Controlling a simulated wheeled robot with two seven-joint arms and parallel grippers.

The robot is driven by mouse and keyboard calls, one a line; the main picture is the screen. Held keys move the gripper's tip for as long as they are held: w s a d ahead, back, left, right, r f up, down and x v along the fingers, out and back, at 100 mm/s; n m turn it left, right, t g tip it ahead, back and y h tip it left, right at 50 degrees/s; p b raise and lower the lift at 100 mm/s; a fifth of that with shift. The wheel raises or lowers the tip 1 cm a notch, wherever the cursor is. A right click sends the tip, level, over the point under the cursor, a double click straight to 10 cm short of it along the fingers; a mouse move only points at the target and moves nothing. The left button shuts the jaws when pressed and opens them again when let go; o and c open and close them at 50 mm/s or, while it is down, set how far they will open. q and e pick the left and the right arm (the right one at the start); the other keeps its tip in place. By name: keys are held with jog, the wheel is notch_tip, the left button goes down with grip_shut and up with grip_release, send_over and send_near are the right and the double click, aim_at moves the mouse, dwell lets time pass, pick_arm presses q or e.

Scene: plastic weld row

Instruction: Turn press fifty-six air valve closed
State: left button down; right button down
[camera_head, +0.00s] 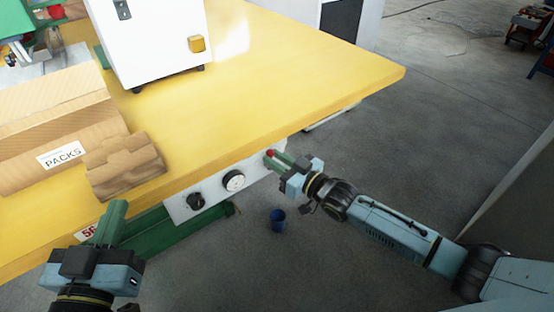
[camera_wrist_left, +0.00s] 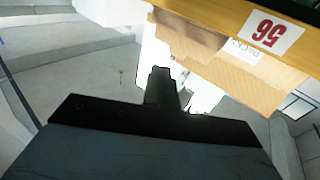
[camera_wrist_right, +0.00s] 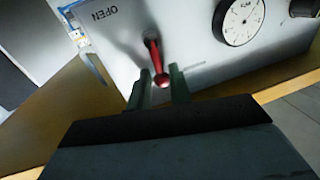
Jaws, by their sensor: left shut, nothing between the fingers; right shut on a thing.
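The red air valve lever (camera_wrist_right: 157,62) is on a pale panel (camera_wrist_right: 190,50) under the table's edge. In the right wrist view it runs from its pivot toward my fingers, its round end between them. An OPEN label (camera_wrist_right: 100,12) is up and left of the pivot; a small label by the right finger is unreadable. My right gripper (camera_wrist_right: 162,85) is shut on the lever; in the head view (camera_head: 279,160) only a bit of red shows at its tips. My left gripper (camera_head: 117,208) is shut and empty by the table's front edge, near the 56 sign (camera_wrist_left: 271,33).
A gauge (camera_head: 233,181) and black knob (camera_head: 195,201) sit on the same panel, left of the lever. The yellow table (camera_head: 300,80) overhangs it. A PACKS carton (camera_head: 55,125) and white machine (camera_head: 155,40) stand on top.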

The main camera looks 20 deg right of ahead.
pick_arm(q)
jog(key=f+g, duration=0.1)
jog(key=a+f+g+p, duration=0.1)
jog(key=f, duration=0.1)
jog(key=f+g+y, duration=0.1)
jog(key=f, duration=0.1)
jog(key=shift+s+a+f+g, duration=0.15)
jog(key=shift+s+f+g, duration=0.15)
jog(key=shift+s, duration=0.1)
pick_arm(e)
jog(key=shift+s+a+n, duration=0.1)
jog(key=shift+a+n, duration=0.05)
jog(key=shift+n, duration=0.25)
jog(key=c, duration=1.5)
grip_release()
jog(key=shift+s, duration=0.1)
